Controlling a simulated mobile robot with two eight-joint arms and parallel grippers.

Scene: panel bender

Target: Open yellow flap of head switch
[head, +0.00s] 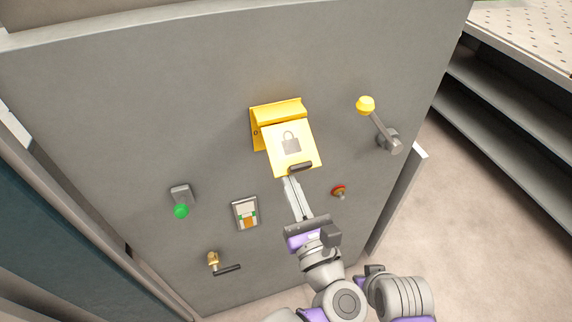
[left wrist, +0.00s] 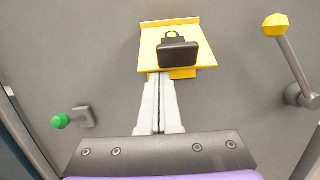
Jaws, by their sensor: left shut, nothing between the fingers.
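The yellow flap (head: 290,147) with a padlock symbol hangs from its yellow housing (head: 262,127) on the grey panel. Its lower end stands out from the panel, and a dark handle (head: 301,168) sits near its lower edge. The flap (left wrist: 154,48) and its dark handle (left wrist: 178,51) also show in the left wrist view. My left gripper (head: 291,181) is shut and empty, its fingertips right at the flap's lower edge, just below the handle. In the wrist view the fingertips (left wrist: 160,76) reach the flap's underside; I cannot tell whether they touch. The switch behind the flap is hidden.
A lever with a yellow knob (head: 365,105) juts out at upper right. A green-knobbed switch (head: 181,209), a small rocker switch (head: 245,213), a red knob (head: 339,191) and a brass lock with a dark handle (head: 213,260) surround the flap below. Shelves (head: 510,120) stand at right.

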